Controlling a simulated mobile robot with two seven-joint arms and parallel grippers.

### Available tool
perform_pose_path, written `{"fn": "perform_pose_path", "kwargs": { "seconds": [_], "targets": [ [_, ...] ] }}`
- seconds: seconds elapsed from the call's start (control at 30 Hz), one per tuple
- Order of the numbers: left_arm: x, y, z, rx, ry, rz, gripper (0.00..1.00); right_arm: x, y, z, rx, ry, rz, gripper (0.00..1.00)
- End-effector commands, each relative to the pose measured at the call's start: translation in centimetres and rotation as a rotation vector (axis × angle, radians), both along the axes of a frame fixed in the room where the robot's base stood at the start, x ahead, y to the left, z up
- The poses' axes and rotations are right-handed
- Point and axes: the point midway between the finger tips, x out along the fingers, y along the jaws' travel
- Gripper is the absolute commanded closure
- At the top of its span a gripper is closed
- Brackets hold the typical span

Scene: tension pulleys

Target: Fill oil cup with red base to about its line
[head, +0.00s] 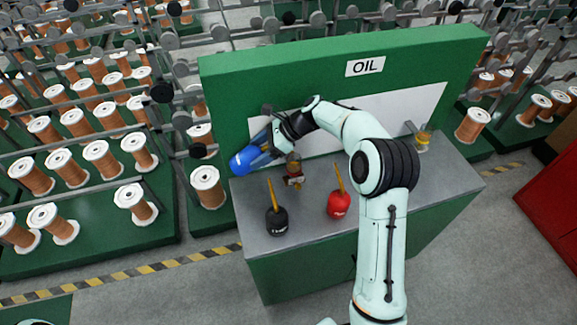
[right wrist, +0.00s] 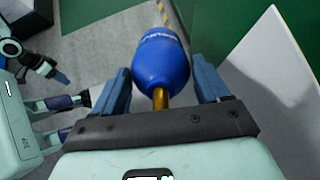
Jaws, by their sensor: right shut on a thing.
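My right gripper (head: 262,147) is shut on a blue oil can (head: 243,160), held tilted above the left end of the bench. In the right wrist view, the can's rounded body (right wrist: 162,62) lies between the fingers and its yellow spout points back toward the palm. An oil cup with a red base (head: 294,182) stands on the bench just right of and below the gripper. Its oil level and line are too small to read. My left gripper is outside the head view. Pale arm parts with dark fingers show at the left of the right wrist view, unclear in detail.
A black oil can (head: 277,221) and a red oil can (head: 339,204) stand on the grey bench top (head: 310,227). Another cup with yellow contents (head: 423,139) is at the bench's right. A green panel with an OIL sign (head: 365,66) rises behind. Spool racks stand left.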

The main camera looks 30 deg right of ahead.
Motion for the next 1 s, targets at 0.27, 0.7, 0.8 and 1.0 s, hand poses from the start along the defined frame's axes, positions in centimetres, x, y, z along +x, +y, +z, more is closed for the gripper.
{"fn": "perform_pose_path", "kwargs": {
  "seconds": [0.27,0.7,0.8,1.0],
  "targets": [
    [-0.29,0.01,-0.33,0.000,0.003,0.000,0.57,-0.10,-0.08,0.08,0.036,-0.017,-0.001,0.95],
    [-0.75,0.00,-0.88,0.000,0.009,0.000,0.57,-0.21,-0.27,0.50,0.126,-0.068,0.001,0.95],
    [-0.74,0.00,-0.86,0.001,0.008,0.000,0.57,-0.20,-0.27,0.52,0.125,-0.067,0.001,0.95],
    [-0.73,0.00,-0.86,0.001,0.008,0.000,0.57,-0.20,-0.28,0.52,0.125,-0.067,0.001,0.95]
  ]
}}
